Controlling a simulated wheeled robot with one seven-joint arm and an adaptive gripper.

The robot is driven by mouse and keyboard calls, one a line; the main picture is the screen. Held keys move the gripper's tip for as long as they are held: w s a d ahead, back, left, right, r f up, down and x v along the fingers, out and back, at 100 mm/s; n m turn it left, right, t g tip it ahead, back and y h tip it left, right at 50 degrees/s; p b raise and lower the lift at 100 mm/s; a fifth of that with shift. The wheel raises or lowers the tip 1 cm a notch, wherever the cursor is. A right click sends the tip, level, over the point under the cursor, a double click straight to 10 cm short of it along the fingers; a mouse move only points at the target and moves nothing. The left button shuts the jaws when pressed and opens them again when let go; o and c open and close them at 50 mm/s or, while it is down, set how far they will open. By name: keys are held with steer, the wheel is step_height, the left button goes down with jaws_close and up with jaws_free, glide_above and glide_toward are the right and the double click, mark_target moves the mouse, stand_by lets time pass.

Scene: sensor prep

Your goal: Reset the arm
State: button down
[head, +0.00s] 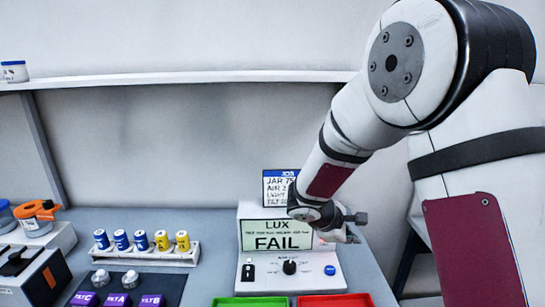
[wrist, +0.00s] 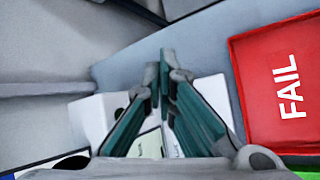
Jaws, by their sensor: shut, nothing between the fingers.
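My arm comes in from the upper right in the head view and bends down to the middle. My gripper (head: 345,226) is at its end, in front of the right side of the white LUX tester (head: 248,268). In the wrist view my gripper (wrist: 163,78) has its two green-sided fingers close together, with nothing held between them. The tester's screen (head: 276,236) reads FAIL; my arm's end covers its right edge. I cannot tell the exact gap between gripper and tester.
A green tray (head: 250,302) and a red tray (head: 335,301) sit in front of the tester. The wrist view shows the red FAIL tray (wrist: 262,100) at right. A rack (head: 150,257) holds blue and yellow vials at left. A shelf (head: 190,78) spans the wall.

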steer(key=s+d+r+m+g, duration=0.1)
steer(key=s+d+r+m, duration=0.25)
steer(key=s+r, duration=0.45)
steer(key=s+a+r+m+y, duration=0.2)
steer(key=s+r+m, duration=0.1)
steer(key=s, duration=0.4)
steer(key=s+a+r+m+t+y, duration=0.1)
steer(key=s+a+r+m+y, duration=0.1)
steer(key=s, duration=0.6)
steer(key=s+a+r+m+y, duration=0.2)
steer(key=s+r+m, duration=0.3)
steer(key=s, duration=0.3)
steer(key=shift+r+t+y, duration=0.3)
steer(key=shift+t+y, duration=0.1)
steer(key=shift+y, duration=0.3)
